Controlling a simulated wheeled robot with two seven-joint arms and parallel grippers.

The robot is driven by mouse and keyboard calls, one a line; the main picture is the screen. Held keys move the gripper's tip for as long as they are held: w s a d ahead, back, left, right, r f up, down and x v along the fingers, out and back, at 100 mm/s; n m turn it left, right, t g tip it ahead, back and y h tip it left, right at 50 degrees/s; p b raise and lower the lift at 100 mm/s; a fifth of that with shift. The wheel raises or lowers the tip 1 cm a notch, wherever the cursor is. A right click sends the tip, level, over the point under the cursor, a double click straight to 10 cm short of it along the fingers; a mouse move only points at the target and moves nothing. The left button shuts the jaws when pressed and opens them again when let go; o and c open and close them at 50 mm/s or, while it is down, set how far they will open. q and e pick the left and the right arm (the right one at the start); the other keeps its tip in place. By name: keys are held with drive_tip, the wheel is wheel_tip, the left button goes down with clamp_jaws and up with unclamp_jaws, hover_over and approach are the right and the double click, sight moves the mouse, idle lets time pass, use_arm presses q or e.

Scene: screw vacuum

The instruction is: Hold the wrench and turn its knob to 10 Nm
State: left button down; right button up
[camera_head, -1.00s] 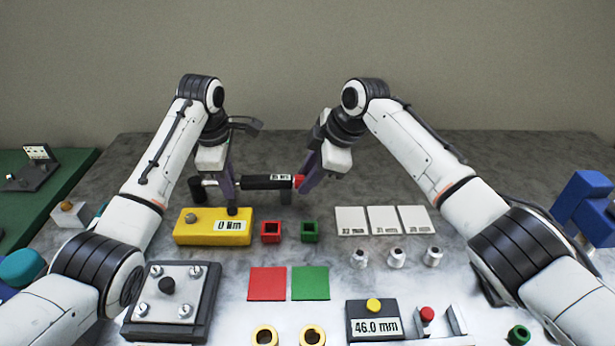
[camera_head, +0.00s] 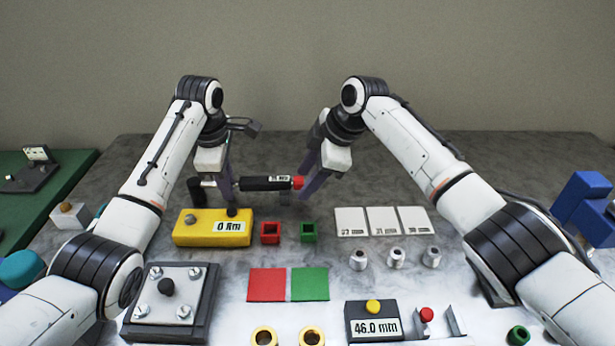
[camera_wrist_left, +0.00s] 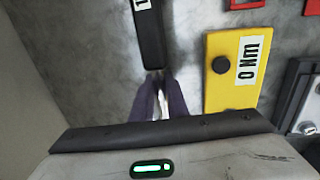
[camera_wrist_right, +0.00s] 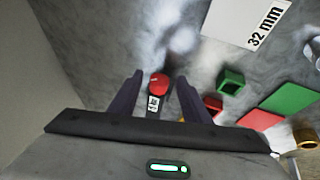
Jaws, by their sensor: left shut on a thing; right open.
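The wrench has a black handle (camera_head: 266,183) with a small white label and a red knob (camera_head: 297,182) at its right end. It lies horizontally behind the yellow box. My left gripper (camera_head: 229,197) is shut on the wrench's thin shaft, left of the handle; the left wrist view shows its fingers (camera_wrist_left: 160,100) closed there. My right gripper (camera_head: 308,192) is open at the knob end. In the right wrist view the red knob (camera_wrist_right: 158,84) sits between its spread fingers (camera_wrist_right: 158,88), with a gap on each side. The label's number is too small to read.
A yellow box (camera_head: 204,238) reading "0 Nm" stands in front of the wrench. Red (camera_head: 270,233) and green (camera_head: 310,232) open cubes are right of it. White cards (camera_head: 383,221) and metal cylinders (camera_head: 396,258) lie further right. The table behind the wrench is clear.

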drive_tip(key=v, duration=1.2)
drive_tip(key=s+a+f+n+t+y, duration=0.1)
drive_tip(key=s+a+f+n+t, duration=0.1)
drive_tip(key=s+a+f, duration=0.25)
drive_tip(key=shift+s+d+t, duration=0.55)
drive_tip(key=shift+d+t, duration=1.25)
drive_tip(key=shift+d, duration=0.1)
drive_tip(key=shift+m, duration=0.4)
drive_tip(key=x, duration=1.1)
drive_tip(key=shift+w+r, duration=0.1)
drive_tip(key=shift+w, duration=0.05)
drive_tip(key=c, duration=1.1)
